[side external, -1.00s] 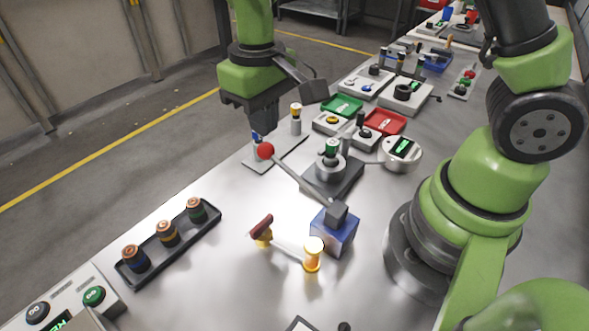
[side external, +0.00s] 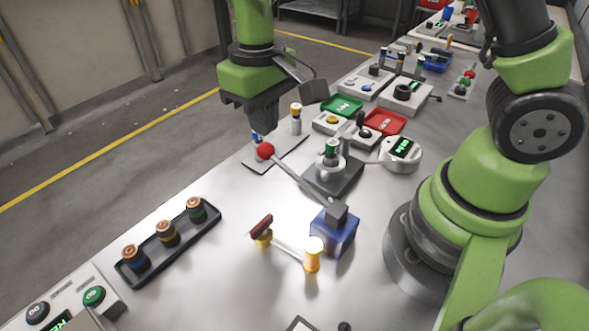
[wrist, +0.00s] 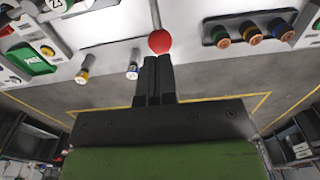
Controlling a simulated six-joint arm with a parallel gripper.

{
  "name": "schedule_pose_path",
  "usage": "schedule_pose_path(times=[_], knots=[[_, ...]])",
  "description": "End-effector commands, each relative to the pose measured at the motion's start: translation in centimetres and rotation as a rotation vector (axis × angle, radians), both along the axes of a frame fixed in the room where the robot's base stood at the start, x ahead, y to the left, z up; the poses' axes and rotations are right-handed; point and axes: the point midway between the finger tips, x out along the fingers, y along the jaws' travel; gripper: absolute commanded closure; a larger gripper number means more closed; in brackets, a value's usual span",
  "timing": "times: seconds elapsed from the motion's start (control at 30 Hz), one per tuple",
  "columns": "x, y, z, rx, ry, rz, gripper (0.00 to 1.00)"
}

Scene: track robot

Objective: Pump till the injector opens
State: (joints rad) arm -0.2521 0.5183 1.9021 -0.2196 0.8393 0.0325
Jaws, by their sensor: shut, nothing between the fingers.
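The pump is a blue block (side external: 338,236) with a grey lever ending in a red ball knob (side external: 265,151). The red knob also shows in the wrist view (wrist: 160,41), right at the tips of my gripper (wrist: 154,62). My gripper is shut and empty, its fingers pointing down at the knob; whether they touch it I cannot tell. An injector with a green top (side external: 331,147) stands clamped on a dark test stand (side external: 340,180). A round white gauge with a green display (side external: 402,148) is joined to it by a pipe; its reading is too small to read.
A black rack (side external: 211,213) with several injectors lies at front left. A green tray (side external: 343,105) and a red tray (side external: 386,122) are behind the stand. A yellow-ended part (side external: 313,254) with a red-handled valve (side external: 261,226) stands before the pump.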

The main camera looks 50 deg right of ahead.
Motion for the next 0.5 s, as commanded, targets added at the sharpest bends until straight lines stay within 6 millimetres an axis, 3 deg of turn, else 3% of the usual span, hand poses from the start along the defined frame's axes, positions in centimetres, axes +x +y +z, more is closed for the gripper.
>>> schedule_pose_path(times=[0.5], knots=[[-0.02,0.0,-0.59,0.0,0.002,0.0,1.0]])
